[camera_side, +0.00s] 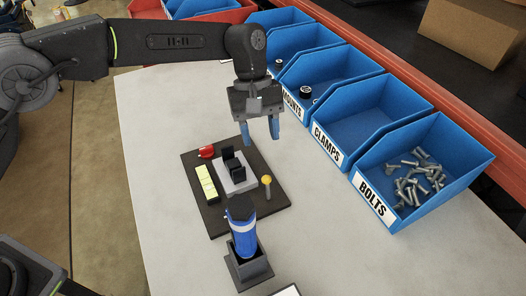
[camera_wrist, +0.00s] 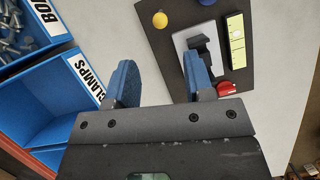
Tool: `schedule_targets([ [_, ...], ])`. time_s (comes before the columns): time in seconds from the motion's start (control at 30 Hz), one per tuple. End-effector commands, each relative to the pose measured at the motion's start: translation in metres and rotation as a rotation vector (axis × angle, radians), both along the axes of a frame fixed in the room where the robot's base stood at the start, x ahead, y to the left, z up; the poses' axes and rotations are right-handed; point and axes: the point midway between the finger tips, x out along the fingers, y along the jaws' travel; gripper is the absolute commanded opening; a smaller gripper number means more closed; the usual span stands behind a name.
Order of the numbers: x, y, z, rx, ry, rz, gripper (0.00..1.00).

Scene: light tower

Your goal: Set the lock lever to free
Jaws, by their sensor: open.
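A dark base plate (camera_side: 220,226) lies on the pale table. It carries a grey block with a black clamp-like part (camera_side: 233,166), a yellow ball on a short stalk (camera_side: 266,181), a red knob (camera_side: 206,152) and a pale yellow strip (camera_side: 206,186). I cannot tell for sure which is the lock lever; the yellow-topped stalk looks lever-like. My gripper (camera_side: 259,136) is open and empty above the plate's far edge, apart from these parts. The wrist view shows my gripper's blue fingers (camera_wrist: 158,75), the yellow ball (camera_wrist: 160,19) and the red knob (camera_wrist: 227,88), partly hidden by a finger.
Blue bins line the right side, including a clamps bin (camera_side: 330,143) and a bolts bin (camera_side: 376,200). The table left of the plate is clear.

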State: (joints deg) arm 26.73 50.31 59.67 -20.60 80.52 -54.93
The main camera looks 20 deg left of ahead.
Motion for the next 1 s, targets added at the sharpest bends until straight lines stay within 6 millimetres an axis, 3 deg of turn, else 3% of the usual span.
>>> schedule_targets([
  [0.17, 0.004, 0.003, 0.011, 0.000, -0.001, 0.000, 0.48],
  [0.43, 0.004, 0.003, 0.012, 0.000, 0.000, 0.000, 0.48],
  [0.57, -0.002, -0.001, 0.011, 0.018, -0.029, -0.038, 0.36],
  [0.67, -0.019, -0.011, 0.007, 0.079, -0.132, -0.175, 0.26],
  [0.93, -0.075, -0.039, 0.006, 0.292, -0.567, -0.841, 0.00],
  [1.0, -0.084, -0.044, 0.009, 0.325, -0.648, -0.981, 0.00],
])
